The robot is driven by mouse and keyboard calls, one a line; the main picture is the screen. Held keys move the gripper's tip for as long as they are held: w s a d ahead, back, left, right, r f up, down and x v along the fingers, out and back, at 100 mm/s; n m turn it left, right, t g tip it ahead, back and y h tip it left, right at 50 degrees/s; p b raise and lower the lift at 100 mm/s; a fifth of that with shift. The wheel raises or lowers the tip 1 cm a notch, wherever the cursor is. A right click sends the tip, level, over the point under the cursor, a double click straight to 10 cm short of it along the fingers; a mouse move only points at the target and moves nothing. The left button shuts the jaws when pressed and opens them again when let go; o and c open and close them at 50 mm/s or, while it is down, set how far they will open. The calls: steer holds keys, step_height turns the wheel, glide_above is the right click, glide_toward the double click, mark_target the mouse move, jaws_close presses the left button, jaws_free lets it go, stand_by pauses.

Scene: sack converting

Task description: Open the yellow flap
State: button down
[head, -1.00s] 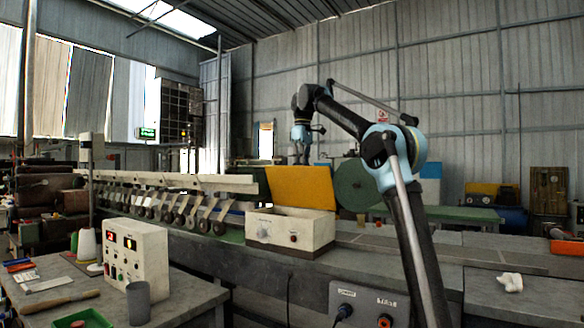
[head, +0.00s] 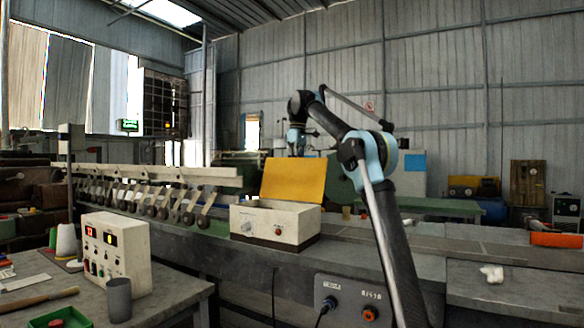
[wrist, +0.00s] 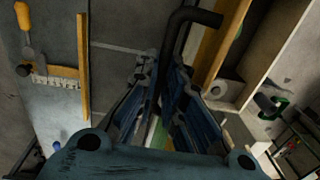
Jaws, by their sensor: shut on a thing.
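The yellow flap (head: 293,180) stands raised at the back edge of the cream box (head: 262,222), leaning back a little. The box's open top shows in front of it. My gripper (head: 297,150) is at the flap's top edge, partly hidden behind it in the head view. In the wrist view, my gripper (wrist: 166,85) is closed around a dark bent bar (wrist: 187,25), which looks like a handle by the flap. The flap's edge (wrist: 222,45) shows as a yellow-brown strip right of the bar. The exact contact between fingers and bar is dark and hard to see.
The box sits on a long grey bench (head: 400,262). A row of rollers (head: 150,205) runs to its left. A control box (head: 115,247), a grey cup (head: 118,298) and a green tray (head: 62,318) are on the near table. An orange tray (head: 555,240) is far right.

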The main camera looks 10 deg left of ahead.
steer(key=shift+w+d+f, duration=0.2)
steer(key=shift+w+d, duration=0.1)
steer(key=shift+d, duration=0.4)
steer(key=shift+w+d+f, duration=0.15)
steer(key=shift+w+f, duration=0.25)
steer(key=shift+w, duration=0.25)
steer(key=c, duration=1.7)
jaws_free()
steer(key=shift+w+f, duration=0.15)
steer(key=shift+w, duration=0.05)
steer(key=o, duration=0.4)
steer(key=shift+w+d+f, duration=0.15)
steer(key=shift+w+f, duration=0.15)
steer(key=shift+w, duration=0.1)
steer(key=o, duration=0.3)
steer(key=shift+w+a+f, duration=0.2)
steer(key=shift+w, duration=0.1)
steer(key=shift+s+a+r, duration=0.1)
steer(key=shift+s+r, duration=0.35)
steer(key=shift+s, duration=0.2)
steer(key=c, duration=0.7)
